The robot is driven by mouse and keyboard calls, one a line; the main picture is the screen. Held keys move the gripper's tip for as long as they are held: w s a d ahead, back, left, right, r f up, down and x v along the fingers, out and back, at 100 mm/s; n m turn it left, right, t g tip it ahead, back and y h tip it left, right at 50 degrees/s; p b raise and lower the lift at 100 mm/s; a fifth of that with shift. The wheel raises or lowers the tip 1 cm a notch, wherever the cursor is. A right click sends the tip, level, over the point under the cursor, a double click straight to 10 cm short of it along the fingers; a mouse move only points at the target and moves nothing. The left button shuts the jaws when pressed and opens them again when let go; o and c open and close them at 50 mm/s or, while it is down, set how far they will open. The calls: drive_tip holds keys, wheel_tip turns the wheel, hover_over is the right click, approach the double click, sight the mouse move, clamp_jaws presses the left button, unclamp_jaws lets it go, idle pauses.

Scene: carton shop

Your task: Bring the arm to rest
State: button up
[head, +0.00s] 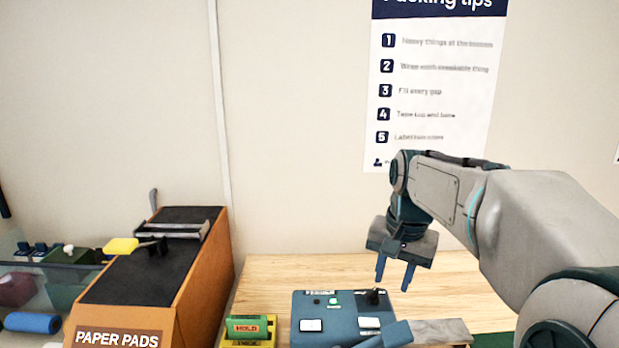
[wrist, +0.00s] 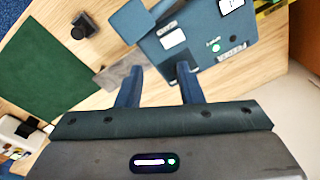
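My gripper (head: 394,276) hangs fingers down above the wooden bench. Its two blue fingers are apart with nothing between them. The arm reaches in from the right in the head view. In the wrist view my gripper (wrist: 158,88) also shows its fingers apart and empty. A blue control box (head: 350,312) with white buttons, a small green light and a black knob stands on the bench below and to the left of the gripper. The box also shows in the wrist view (wrist: 208,46), beyond the fingertips.
A paper pads dispenser (head: 190,275) stands at the left, beside a bin with a blue roll (head: 33,322). A yellow and green hold block (head: 249,328) sits left of the box. A green mat (wrist: 58,75) and a small black object (wrist: 84,26) lie on the bench (head: 285,268).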

drive_tip(key=s+f+n+t, duration=0.1)
drive_tip(key=s+f, duration=0.3)
drive_tip(key=s, duration=0.4)
drive_tip(key=s+a+f+n+t, duration=0.1)
drive_tip(key=s+f+n, duration=0.3)
drive_tip(key=s, duration=0.4)
drive_tip(key=shift+s+f+n, duration=0.3)
drive_tip(key=shift+s+f, duration=0.1)
drive_tip(key=shift+f, duration=0.15)
